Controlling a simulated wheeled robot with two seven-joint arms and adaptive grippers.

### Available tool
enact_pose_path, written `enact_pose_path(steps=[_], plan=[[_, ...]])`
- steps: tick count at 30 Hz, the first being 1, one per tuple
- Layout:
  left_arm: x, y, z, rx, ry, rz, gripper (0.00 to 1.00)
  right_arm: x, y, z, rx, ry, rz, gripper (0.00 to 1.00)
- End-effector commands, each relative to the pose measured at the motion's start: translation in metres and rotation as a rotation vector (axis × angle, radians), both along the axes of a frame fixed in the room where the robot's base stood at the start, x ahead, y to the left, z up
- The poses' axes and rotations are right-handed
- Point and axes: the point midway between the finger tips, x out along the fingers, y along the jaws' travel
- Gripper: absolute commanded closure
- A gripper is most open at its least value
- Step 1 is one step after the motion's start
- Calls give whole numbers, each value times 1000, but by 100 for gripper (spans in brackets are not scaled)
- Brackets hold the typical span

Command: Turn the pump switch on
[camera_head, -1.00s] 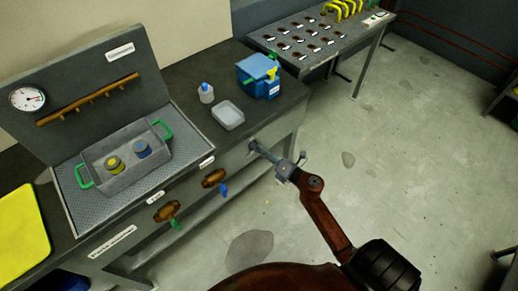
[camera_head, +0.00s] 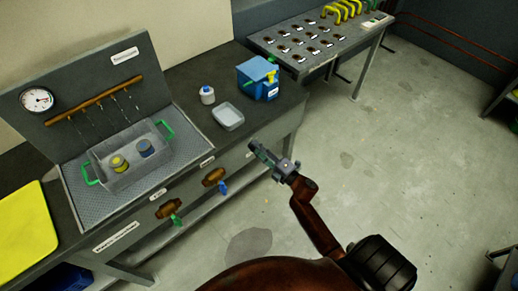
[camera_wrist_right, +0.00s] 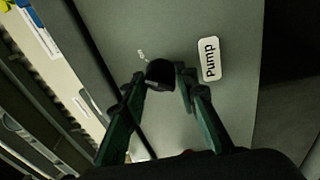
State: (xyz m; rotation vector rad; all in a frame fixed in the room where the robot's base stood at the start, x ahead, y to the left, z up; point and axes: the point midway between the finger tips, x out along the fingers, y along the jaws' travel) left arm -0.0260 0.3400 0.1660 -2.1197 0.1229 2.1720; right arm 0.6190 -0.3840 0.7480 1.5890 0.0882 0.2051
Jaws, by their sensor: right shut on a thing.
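The pump switch is a round black knob (camera_wrist_right: 160,72) on the grey bench front, seen in the right wrist view beside a white "Pump" label (camera_wrist_right: 209,60). My right gripper (camera_wrist_right: 165,82) has its two green fingers on either side of the knob and is shut on it. In the head view my right gripper (camera_head: 255,147) reaches the bench front near its right end and hides the switch. Thin water streams (camera_head: 100,118) fall from the brown spray pipe (camera_head: 88,107) over the grey basket (camera_head: 128,165). My left gripper is not in view.
The basket holds a yellow and a blue item. A pressure gauge (camera_head: 37,99) is on the back panel. Two brown valves (camera_head: 168,208) with green and blue handles stick out of the bench front.

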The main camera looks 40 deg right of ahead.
Motion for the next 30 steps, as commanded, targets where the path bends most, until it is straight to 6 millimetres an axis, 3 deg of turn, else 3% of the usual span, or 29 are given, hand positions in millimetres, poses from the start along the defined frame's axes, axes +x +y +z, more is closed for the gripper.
enact_pose_path(steps=[15,30], plan=[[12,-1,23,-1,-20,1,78,-1,2,-2,367,32,0,97],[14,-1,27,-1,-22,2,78,-1,2,-4,450,39,-1,96]])
